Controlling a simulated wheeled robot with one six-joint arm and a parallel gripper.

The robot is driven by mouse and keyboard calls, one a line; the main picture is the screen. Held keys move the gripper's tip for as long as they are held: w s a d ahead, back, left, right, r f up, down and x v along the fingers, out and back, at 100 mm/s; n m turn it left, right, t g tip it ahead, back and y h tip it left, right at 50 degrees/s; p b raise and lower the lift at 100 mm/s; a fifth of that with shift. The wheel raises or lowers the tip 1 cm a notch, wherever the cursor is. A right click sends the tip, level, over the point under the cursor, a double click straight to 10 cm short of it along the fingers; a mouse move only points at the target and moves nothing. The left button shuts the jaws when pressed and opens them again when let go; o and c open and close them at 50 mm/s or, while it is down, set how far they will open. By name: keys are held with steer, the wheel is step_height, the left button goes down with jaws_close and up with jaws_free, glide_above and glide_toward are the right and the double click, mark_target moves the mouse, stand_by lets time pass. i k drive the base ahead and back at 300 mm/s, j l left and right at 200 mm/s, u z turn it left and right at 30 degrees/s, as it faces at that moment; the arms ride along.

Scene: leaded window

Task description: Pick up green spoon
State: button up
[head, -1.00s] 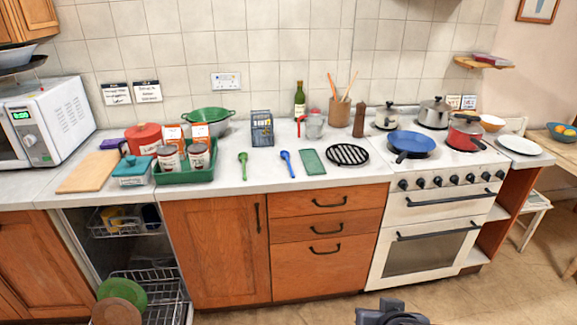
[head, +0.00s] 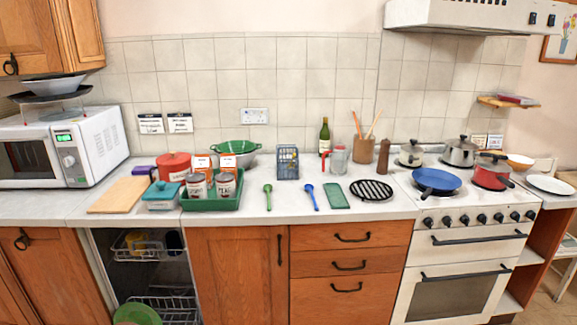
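The green spoon (head: 268,195) lies on the light grey countertop (head: 292,200), its rounded end toward the wall and its handle toward the front edge. It stands clear of its neighbours, with the green tray (head: 212,203) to its left and a blue spoon (head: 311,196) to its right. My gripper is not in view.
A wire caddy (head: 287,163) stands behind the spoons. A green cloth-like rectangle (head: 336,195) and a black trivet (head: 371,190) lie to the right, before the stove (head: 462,252). An open dishwasher (head: 151,270) is below left. The counter in front of the green spoon is clear.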

mark_target(268, 188)
steer(key=i+u, duration=0.35)
steer(key=i, duration=1.3)
